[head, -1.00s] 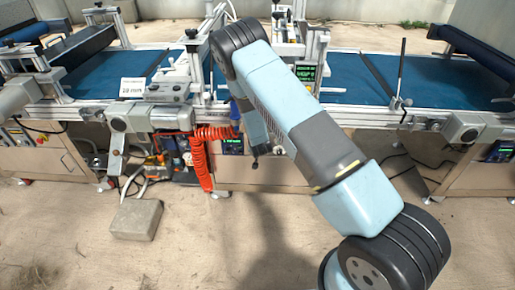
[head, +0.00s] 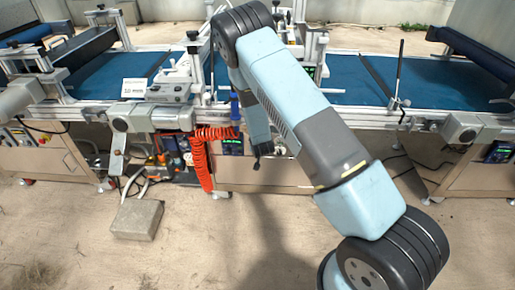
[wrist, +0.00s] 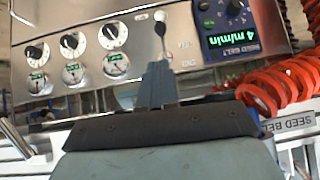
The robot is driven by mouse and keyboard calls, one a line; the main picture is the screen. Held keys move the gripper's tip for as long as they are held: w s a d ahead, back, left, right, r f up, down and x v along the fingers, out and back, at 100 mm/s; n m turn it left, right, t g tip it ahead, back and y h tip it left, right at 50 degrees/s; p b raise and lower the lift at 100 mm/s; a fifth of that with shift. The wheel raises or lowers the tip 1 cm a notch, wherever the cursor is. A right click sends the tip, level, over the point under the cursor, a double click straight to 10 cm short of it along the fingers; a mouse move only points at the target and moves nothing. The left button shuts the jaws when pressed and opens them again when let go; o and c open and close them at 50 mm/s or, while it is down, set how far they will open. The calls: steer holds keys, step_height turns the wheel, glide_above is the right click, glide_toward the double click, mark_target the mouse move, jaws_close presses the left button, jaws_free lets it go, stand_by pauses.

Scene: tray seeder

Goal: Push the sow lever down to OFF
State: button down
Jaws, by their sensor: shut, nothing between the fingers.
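A small lever with a pale rounded tip (wrist: 160,17) and a darker stem stands out from the metal panel in the wrist view, left of the lit speed display. It looks like the sow lever; I cannot read a label or its setting. My gripper (wrist: 160,66) is shut and empty, its narrow grey fingers pointing at the panel just below the lever in the picture. I cannot tell whether they touch it. In the head view my gripper (head: 257,163) hangs in front of the machine's lower front, and I cannot make out the lever there.
A "4 m/min" display (wrist: 236,35) sits right of the lever, with several knobs and gauges to the left. An orange coiled hose (wrist: 285,85) hangs close on the right. The blue belt (head: 350,78) runs above. A concrete block (head: 137,219) lies on the ground.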

steer(key=s+r, duration=0.3)
steer(key=s, duration=0.5)
steer(key=shift+s+a+r, duration=0.2)
steer(key=shift+s+a, duration=0.05)
steer(key=s+d+r+g+y, duration=0.1)
steer(key=s+d+r, duration=0.1)
steer(key=r, duration=0.8)
steer(key=s+d+r+g, duration=0.1)
steer(key=s+d+r, duration=0.15)
steer(key=r, duration=0.75)
steer(key=s+d+r+y, duration=0.1)
steer(key=d+r, duration=0.1)
steer(key=r, duration=0.9)
steer(key=s+d+r, duration=0.3)
steer(key=s+r, duration=0.2)
steer(key=s, duration=0.4)
steer(key=s+d+r+g+h, duration=0.1)
steer(key=s+d+r, duration=0.3)
steer(key=s, duration=0.5)
steer(key=s+d+r+n, duration=0.1)
steer(key=s+d+r, duration=0.2)
steer(key=s+r, duration=0.5)
steer(key=shift+s+d+r+g+h, duration=0.15)
steer(key=shift+s+g+h, duration=0.15)
steer(key=shift+s, duration=0.8)
steer(key=c, duration=1.8)
jaws_free()
